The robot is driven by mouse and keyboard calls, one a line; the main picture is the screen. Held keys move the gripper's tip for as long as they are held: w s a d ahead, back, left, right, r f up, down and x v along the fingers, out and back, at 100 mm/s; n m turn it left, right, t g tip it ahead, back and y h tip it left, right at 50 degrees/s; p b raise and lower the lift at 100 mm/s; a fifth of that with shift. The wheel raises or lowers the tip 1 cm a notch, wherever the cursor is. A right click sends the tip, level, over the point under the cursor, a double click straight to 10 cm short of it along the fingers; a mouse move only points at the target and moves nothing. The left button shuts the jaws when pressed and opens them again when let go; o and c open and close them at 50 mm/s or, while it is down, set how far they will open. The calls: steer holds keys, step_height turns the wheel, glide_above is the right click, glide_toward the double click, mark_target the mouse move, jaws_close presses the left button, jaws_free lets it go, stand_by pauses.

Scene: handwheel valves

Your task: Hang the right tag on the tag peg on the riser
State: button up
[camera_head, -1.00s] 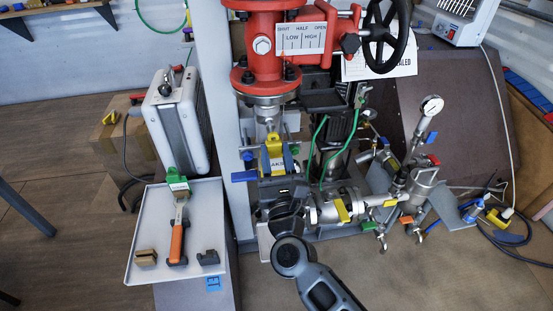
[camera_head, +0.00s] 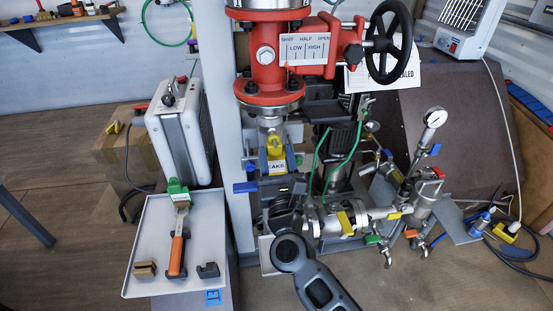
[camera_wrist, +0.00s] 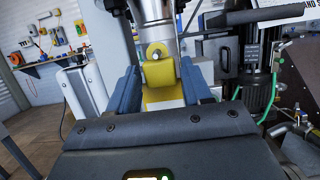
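A yellow tag (camera_head: 276,144) with a white label, partly readable as "EAKS", is upright in front of the metal riser (camera_head: 271,121) below the red valve. The tag also shows in the wrist view (camera_wrist: 159,72), with a round hole or pin end near its top. My gripper (camera_head: 276,160) has its blue-grey fingers on both sides of the tag, apparently shut on it. The fingers also show in the wrist view (camera_wrist: 160,85). The tag peg is not clearly seen; I cannot tell whether it passes through the hole.
A pale tray (camera_head: 150,225) at left holds an orange-handled tool (camera_head: 176,255), a green piece (camera_head: 178,187) and small blocks. A silver case (camera_head: 180,135) stands behind. The red valve with its black handwheel (camera_head: 388,42) is overhead.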

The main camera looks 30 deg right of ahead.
steer(key=o, duration=0.3)
steer(key=v, duration=0.7)
steer(key=shift+s+a+b, duration=0.15)
steer(key=shift+s+b, duration=0.2)
steer(key=shift+b, duration=0.05)
steer(key=shift+f, duration=0.1)
